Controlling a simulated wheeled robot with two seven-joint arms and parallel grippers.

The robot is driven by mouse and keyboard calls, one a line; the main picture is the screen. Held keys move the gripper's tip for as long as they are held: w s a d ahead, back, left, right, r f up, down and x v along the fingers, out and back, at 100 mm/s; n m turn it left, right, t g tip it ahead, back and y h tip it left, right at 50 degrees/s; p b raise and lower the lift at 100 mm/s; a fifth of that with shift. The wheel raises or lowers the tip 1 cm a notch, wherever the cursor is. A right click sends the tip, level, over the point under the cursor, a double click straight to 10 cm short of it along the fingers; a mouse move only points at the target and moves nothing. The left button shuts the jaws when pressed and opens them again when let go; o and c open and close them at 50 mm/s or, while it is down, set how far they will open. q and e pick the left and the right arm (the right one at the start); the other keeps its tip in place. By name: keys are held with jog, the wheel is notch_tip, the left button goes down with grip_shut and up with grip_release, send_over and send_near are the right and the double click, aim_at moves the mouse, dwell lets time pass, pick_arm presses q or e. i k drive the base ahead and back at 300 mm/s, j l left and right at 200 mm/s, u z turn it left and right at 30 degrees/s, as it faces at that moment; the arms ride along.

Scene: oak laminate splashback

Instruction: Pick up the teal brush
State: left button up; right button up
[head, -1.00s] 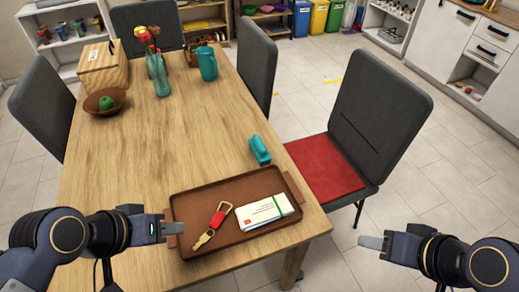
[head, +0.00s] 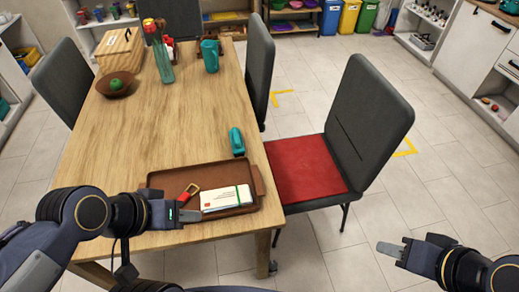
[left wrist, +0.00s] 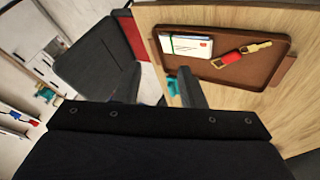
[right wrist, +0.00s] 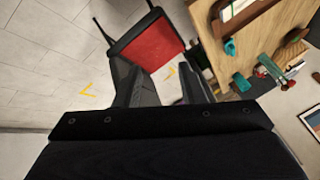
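The teal brush (head: 237,142) lies on the wooden table near its right edge, just beyond the brown tray. It looks like a small teal block; its bristles cannot be made out. It also shows in the right wrist view (right wrist: 230,47) and partly behind a finger in the left wrist view (left wrist: 173,87). My left gripper (head: 188,215) is at the near edge of the table, in front of the tray and short of the brush, with its fingers apart and empty. My right gripper (head: 390,250) is right of the table over the floor, fingers apart and empty.
The tray (head: 165,178) holds a red key fob (head: 187,193) and white envelopes (head: 226,198). A chair with a red seat (head: 305,168) stands at the table's right side. A teal jug (head: 210,55), a vase and a bowl stand farther back. The mid-table is clear.

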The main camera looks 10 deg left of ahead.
aim_at(238, 147)
jog(key=i+l+u, duration=0.15)
jog(key=l, duration=0.3)
jog(key=i+l+u, duration=0.1)
jog(key=l, duration=0.35)
jog(key=i+l+u, duration=0.15)
jog(key=l, duration=0.3)
jog(key=i+l+u, duration=0.15)
jog(key=i+l, duration=0.25)
jog(key=i, duration=0.15)
